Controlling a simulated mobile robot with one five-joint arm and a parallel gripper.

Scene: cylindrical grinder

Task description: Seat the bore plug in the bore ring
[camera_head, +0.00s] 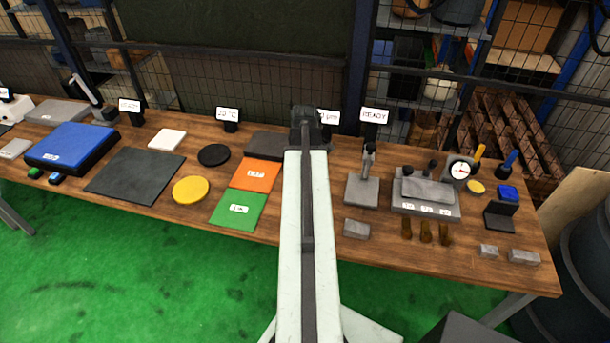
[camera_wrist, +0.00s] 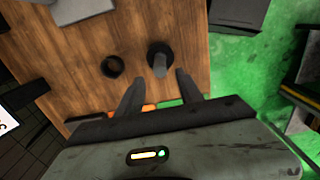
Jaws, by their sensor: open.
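In the wrist view, the bore plug (camera_wrist: 159,62) stands upright on the wooden table, a grey cylinder with a wide dark base. The bore ring (camera_wrist: 112,67), a small dark open ring, lies flat to its left, apart from it. Nothing shows inside the ring. My gripper (camera_wrist: 159,77) is open and empty, its two dark fingers pointing toward the plug. The plug appears just beyond the fingertips, between their lines; I cannot tell the height gap. In the head view my arm hides the plug, the ring and my fingers.
Orange (camera_head: 256,174) and green (camera_head: 238,209) mats lie left of my arm. A grey stand (camera_head: 362,190) and a grey block (camera_head: 356,229) are to its right. Bare wood surrounds the plug and ring. The table's front edge and green floor (camera_wrist: 237,70) are right in the wrist view.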

